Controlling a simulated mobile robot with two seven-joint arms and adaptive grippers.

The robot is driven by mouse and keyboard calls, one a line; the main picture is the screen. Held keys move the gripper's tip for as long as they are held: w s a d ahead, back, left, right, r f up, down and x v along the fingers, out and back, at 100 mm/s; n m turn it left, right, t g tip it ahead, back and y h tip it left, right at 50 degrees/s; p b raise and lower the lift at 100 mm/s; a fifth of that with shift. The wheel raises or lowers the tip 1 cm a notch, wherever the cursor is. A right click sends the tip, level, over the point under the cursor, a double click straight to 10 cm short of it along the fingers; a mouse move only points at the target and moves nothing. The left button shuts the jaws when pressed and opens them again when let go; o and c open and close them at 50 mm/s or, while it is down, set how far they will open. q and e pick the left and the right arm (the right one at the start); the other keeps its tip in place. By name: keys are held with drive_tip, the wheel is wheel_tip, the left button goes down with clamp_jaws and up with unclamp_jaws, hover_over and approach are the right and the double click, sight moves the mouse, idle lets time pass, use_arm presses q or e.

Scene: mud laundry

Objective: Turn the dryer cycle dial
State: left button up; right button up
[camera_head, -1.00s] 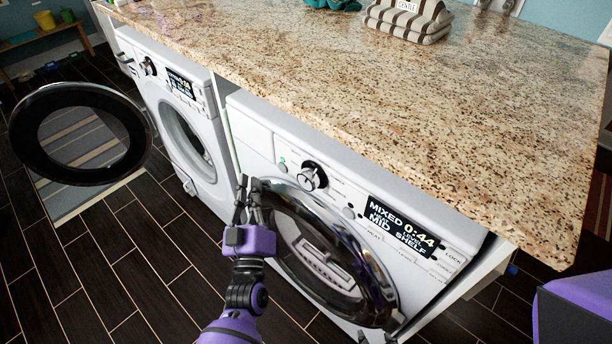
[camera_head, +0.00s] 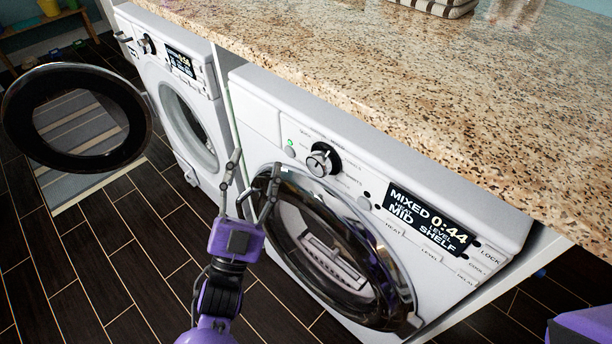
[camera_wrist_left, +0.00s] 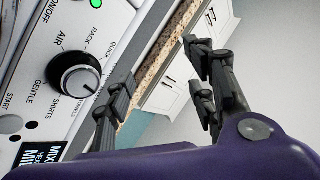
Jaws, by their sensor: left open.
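The dryer cycle dial (camera_head: 323,160) is a round black-and-silver knob on the white front panel of the nearer machine. The display (camera_head: 428,219) reads MIXED, 0:44. My right gripper is not in view.
The dryer's round glass door (camera_head: 335,250) lies below the dial, close to my left gripper. A granite counter (camera_head: 420,90) overhangs the panel. A second machine (camera_head: 178,100) at left has its round door (camera_head: 75,160) swung open. Dark floor is clear in front.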

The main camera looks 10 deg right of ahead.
use_arm(q)
drive_tip(key=s+d+r+m+g+h+b, duration=0.1)
drive_tip(key=s+d+m+g+h, duration=0.2)
drive_tip(key=m, duration=0.6)
drive_tip(key=s+d+r+m+g+h+b, duration=0.15)
drive_tip(key=m+g+h, duration=0.25)
drive_tip(key=m, duration=0.4)
drive_tip(key=m+g+y, duration=0.4)
drive_tip(key=m, duration=1.2)
approach(313, 167)
drive_tip(key=x, duration=0.8)
drive_tip(key=shift+w+d, duration=0.1)
drive_tip(key=shift+c, duration=0.3)
